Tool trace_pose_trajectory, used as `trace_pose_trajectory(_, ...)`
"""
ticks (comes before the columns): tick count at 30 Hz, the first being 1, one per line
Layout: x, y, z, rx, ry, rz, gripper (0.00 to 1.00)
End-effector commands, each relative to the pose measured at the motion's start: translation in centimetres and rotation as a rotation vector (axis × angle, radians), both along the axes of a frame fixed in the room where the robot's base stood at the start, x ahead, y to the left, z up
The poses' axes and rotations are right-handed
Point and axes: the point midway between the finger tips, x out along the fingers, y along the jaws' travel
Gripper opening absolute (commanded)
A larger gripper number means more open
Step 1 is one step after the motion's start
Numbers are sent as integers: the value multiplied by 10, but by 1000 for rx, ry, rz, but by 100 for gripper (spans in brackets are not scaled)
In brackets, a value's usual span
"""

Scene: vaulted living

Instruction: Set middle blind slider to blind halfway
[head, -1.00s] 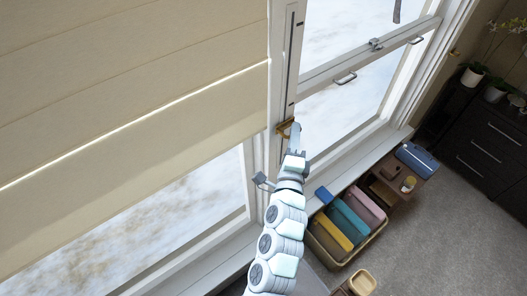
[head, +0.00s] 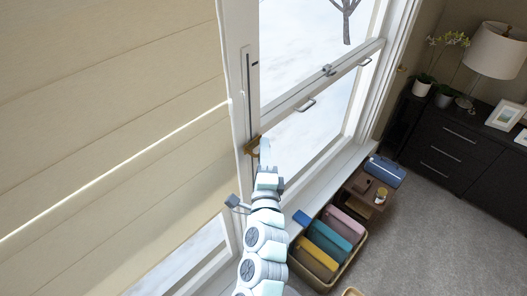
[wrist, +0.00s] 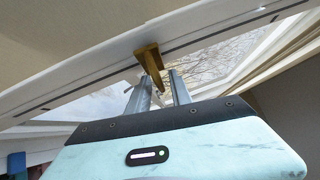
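The middle blind slider is a brass-coloured handle (head: 253,147) on a white window post, riding a thin dark slot that shows above it in the head view. In the wrist view the brass handle (wrist: 148,58) juts from the post, with the slot running on to both sides of it. My gripper (head: 264,158) is right at the handle. In the wrist view its two fingers (wrist: 160,92) stand apart, with the handle's end between them; I cannot tell whether they touch it. The cream blind (head: 120,120) hangs left of the post, its lower edge above some uncovered glass.
A grey latch (head: 235,203) sticks out from the frame just left of my arm. A bin of coloured boxes (head: 322,250) and a small brown shelf (head: 366,192) stand below the sill. A dark dresser (head: 455,140) stands at the right, with open carpet in front.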

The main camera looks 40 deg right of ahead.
Motion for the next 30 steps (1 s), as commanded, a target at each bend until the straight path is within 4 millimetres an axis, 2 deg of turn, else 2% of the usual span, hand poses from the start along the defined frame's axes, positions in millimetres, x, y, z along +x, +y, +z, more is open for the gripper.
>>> trace_pose_trajectory(9,0,1,-1,1,0,1,31)
trace_pose_trajectory(13,-7,6,-3,2,-1,0,31)
trace_pose_trajectory(17,-21,19,-7,2,0,2,31)
trace_pose_trajectory(25,-61,52,-11,1,-1,1,31)
trace_pose_trajectory(30,-74,64,-11,3,4,4,31)
